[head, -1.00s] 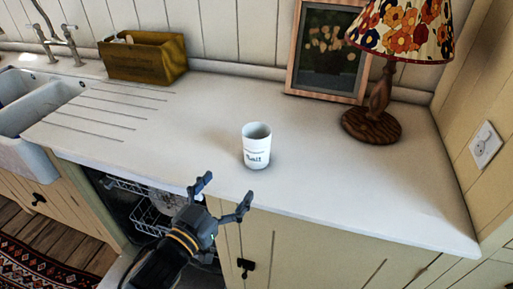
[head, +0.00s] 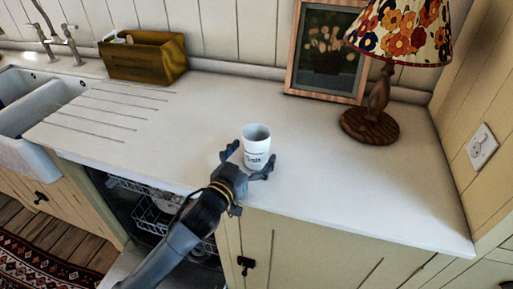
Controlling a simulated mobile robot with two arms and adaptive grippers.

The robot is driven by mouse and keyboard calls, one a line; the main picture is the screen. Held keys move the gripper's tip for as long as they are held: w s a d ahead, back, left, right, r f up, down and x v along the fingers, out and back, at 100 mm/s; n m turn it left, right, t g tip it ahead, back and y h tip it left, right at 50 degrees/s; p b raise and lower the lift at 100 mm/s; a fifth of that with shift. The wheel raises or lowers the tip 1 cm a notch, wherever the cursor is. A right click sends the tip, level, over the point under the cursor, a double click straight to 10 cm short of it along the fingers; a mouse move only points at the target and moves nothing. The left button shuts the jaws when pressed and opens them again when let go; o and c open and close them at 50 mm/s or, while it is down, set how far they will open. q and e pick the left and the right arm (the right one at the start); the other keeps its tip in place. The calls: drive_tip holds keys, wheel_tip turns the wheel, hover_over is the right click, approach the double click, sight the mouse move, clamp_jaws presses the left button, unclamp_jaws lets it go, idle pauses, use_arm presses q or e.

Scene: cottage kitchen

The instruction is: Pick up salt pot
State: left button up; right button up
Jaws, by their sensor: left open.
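The salt pot (head: 257,146) is a white, open-topped cylinder with dark lettering, standing upright on the white countertop (head: 330,190) near its front edge. My left gripper (head: 248,164) is at the pot, with one finger on its left side and the other at its lower right. The fingers are open around the pot; I cannot tell whether either touches it. The gripper's palm is in front of the pot, low over the counter edge. My right gripper is not in view.
A lamp with a floral shade (head: 402,32) and a framed picture (head: 326,50) stand behind on the right. A wooden box (head: 143,57) is at the back left, by the sink (head: 40,105). An open dishwasher (head: 150,215) is below the counter. Counter right of the pot is clear.

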use_arm(q)
drive_tip(key=c, duration=1.3)
drive_tip(key=shift+r, duration=0.15)
